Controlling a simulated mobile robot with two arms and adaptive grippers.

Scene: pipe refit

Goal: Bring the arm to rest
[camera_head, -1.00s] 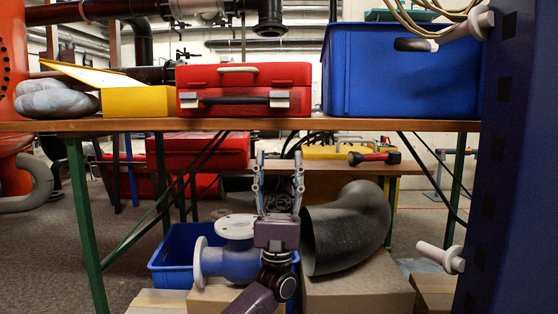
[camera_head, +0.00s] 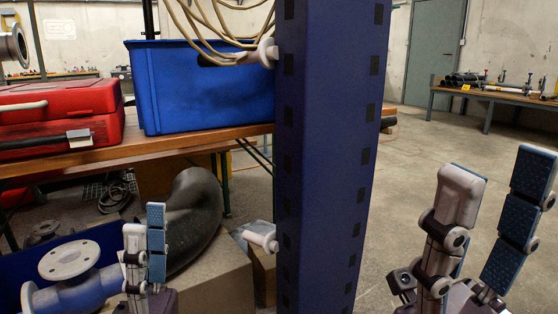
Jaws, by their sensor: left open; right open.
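My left gripper (camera_head: 146,240) is at the lower left, fingers pointing up and empty. It shows in front of the grey pipe elbow and the cardboard box, touching nothing that I can make out. My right gripper (camera_head: 487,215) is at the lower right, its fingers pointing up and spread apart. It is open and empty over the concrete floor. The blue post (camera_head: 332,150) stands between the two grippers. The lower parts of both arms are cut off by the picture's bottom edge.
A wooden table (camera_head: 172,147) at the left bears a red case (camera_head: 60,115) and a blue crate (camera_head: 205,95). Below are a grey elbow (camera_head: 195,215), a cardboard box (camera_head: 215,278) and a blue flanged pipe (camera_head: 75,285). Free floor (camera_head: 425,160) lies right of the post.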

